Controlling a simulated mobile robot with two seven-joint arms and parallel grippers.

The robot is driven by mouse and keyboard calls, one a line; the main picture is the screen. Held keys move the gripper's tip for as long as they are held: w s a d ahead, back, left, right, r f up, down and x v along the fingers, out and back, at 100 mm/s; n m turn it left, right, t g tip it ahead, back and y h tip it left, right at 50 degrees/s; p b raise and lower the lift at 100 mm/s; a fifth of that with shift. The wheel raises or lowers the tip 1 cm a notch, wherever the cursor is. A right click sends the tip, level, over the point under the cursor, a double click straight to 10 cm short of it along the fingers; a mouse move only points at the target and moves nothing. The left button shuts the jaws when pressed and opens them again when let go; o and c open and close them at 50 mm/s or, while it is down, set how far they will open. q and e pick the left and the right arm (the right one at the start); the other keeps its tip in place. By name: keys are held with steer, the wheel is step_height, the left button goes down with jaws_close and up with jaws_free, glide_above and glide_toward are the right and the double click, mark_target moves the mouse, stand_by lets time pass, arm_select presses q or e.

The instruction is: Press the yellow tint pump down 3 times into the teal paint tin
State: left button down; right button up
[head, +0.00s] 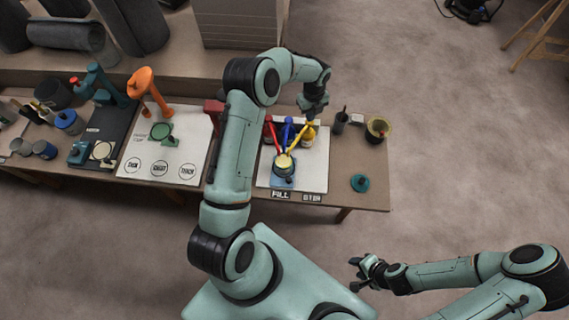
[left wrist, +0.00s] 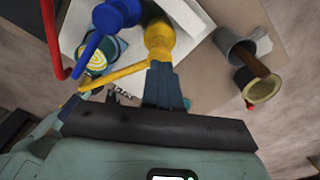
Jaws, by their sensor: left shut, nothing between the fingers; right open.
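The yellow tint pump (head: 308,133) stands at the right of the pump row, its spout reaching left toward the tin. In the left wrist view the yellow pump (left wrist: 160,38) is just beyond my fingertips. The paint tin (head: 284,178) sits on the white board in front of the pumps, with pale yellow in its mouth; it also shows in the left wrist view (left wrist: 92,68). My left gripper (head: 311,110) is shut and empty, right over the yellow pump; I cannot tell whether it touches. My right gripper (head: 358,274) is open and empty, off the table's front.
Red (head: 269,131) and blue (head: 287,130) pumps stand left of the yellow one. A dark cup (head: 340,122) and an open tin (head: 377,129) are to the right. A teal lid (head: 360,183) lies front right. Labels FILL and STIR mark the front edge.

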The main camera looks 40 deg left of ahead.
stand_by(0.5)
arm_select(q)
step_height(320, 180, up, 6)
stand_by(0.6)
stand_by(0.4)
